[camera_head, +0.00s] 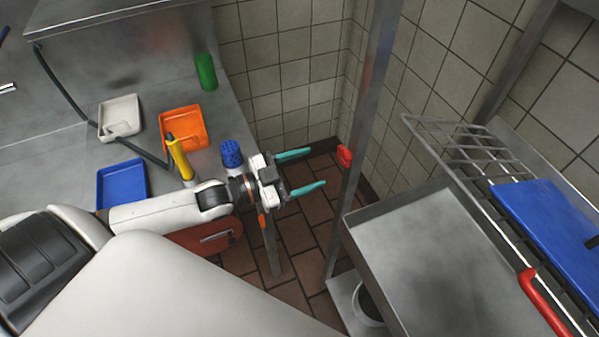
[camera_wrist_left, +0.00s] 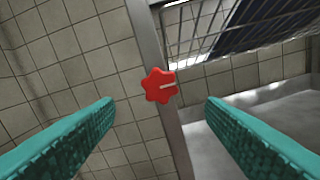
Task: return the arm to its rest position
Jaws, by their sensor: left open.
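My left arm (camera_head: 160,212) reaches in from the left in the head view, over the edge of the metal counter. My left gripper (camera_head: 308,170) is open, with its two teal fingers apart and nothing between them. It hangs over the tiled floor, to the left of a metal post. In the left wrist view the open fingers (camera_wrist_left: 160,125) frame a red knob (camera_wrist_left: 160,85) on the post, beyond the fingertips. The knob also shows in the head view (camera_head: 345,156), apart from the fingers. My right gripper is not in view.
The counter (camera_head: 60,165) holds a white tray (camera_head: 119,112), an orange tray (camera_head: 197,127), a blue tray (camera_head: 108,187), a yellow bottle (camera_head: 179,157), a blue shaker (camera_head: 231,153) and a green cylinder (camera_head: 206,71). A metal shelf (camera_head: 425,265) and wire rack (camera_head: 468,145) stand right of the post (camera_head: 366,110).

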